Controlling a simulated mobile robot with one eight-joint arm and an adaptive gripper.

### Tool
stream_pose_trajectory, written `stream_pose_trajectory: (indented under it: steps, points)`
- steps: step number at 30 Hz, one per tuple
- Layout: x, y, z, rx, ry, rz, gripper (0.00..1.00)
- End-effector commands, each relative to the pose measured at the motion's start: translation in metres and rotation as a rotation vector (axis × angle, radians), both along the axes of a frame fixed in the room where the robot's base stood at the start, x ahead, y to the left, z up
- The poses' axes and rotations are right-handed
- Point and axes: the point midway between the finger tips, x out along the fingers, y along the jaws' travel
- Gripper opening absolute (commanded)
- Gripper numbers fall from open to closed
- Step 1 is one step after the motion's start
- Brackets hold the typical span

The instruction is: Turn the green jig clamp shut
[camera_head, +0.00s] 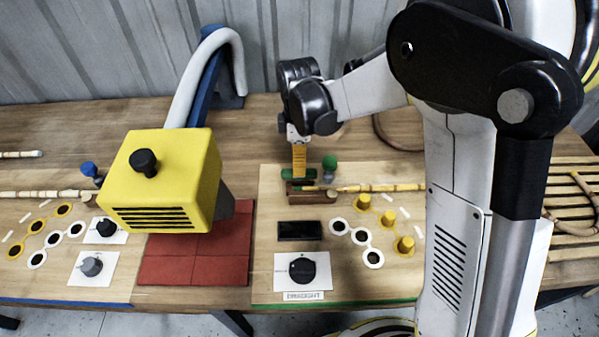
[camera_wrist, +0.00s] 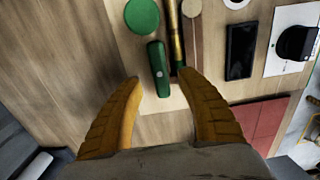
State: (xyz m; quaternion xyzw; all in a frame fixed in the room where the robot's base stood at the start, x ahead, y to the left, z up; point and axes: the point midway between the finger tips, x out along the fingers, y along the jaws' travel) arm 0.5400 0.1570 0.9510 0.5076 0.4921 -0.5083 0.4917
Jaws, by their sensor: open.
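The green jig clamp shows in the head view as a short green bar (camera_head: 307,172) at the back of the right-hand board. In the wrist view the green bar (camera_wrist: 158,68) lies between my fingertips, running roughly parallel to the rattan pole (camera_wrist: 175,35) beside it. A round green knob (camera_head: 330,162) is just right of the bar; it also shows in the wrist view (camera_wrist: 142,16). My gripper (camera_head: 299,176) points down at the bar, open, with orange fingers. In the wrist view my gripper (camera_wrist: 161,76) has one fingertip on each side of the bar's near end. Whether they touch it cannot be told.
A yellow lamp-like box (camera_head: 160,180) stands left over red tiles (camera_head: 195,258). A black dial (camera_head: 301,269), a dark flat device (camera_head: 300,230) and yellow pegs (camera_head: 403,245) lie in front of the clamp. A blue knob (camera_head: 88,169) is at the left board.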

Motion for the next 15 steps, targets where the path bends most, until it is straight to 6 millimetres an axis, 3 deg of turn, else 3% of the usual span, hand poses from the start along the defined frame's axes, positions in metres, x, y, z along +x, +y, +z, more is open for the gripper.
stream_pose_trajectory:
  steps: [1, 6, 15]
  points:
    - [0.001, 0.000, -0.013, 0.000, 0.000, -0.001, 0.45]
    - [0.000, 0.000, -0.037, 0.000, 0.000, -0.001, 0.45]
    - [0.000, 0.000, -0.045, 0.000, -0.001, -0.002, 0.45]
